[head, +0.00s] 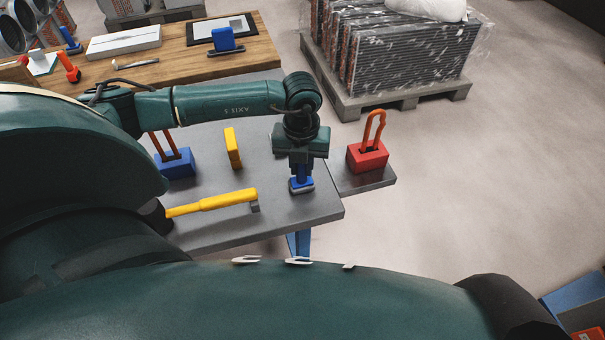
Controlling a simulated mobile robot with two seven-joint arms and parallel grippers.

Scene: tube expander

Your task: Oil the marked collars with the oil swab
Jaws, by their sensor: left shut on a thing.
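My left gripper (302,165) points down over the right part of the grey table (275,222). It is shut on a small blue block-like piece with a grey foot (301,187), which looks like the oil swab. I cannot tell whether the foot touches the table. A blue block (178,167) holds an orange U-shaped tube (169,145), partly behind my arm. A red block (367,160) holds another orange U-shaped tube (375,128) on a grey side shelf. Collars and marks are too small to make out. My right gripper is not in view.
A yellow long tool (213,202) lies on the grey table, with an upright yellow block (232,148) behind it. A wooden bench (262,55) with a white box stands behind. A pallet (400,100) of wrapped coils stands at the back right.

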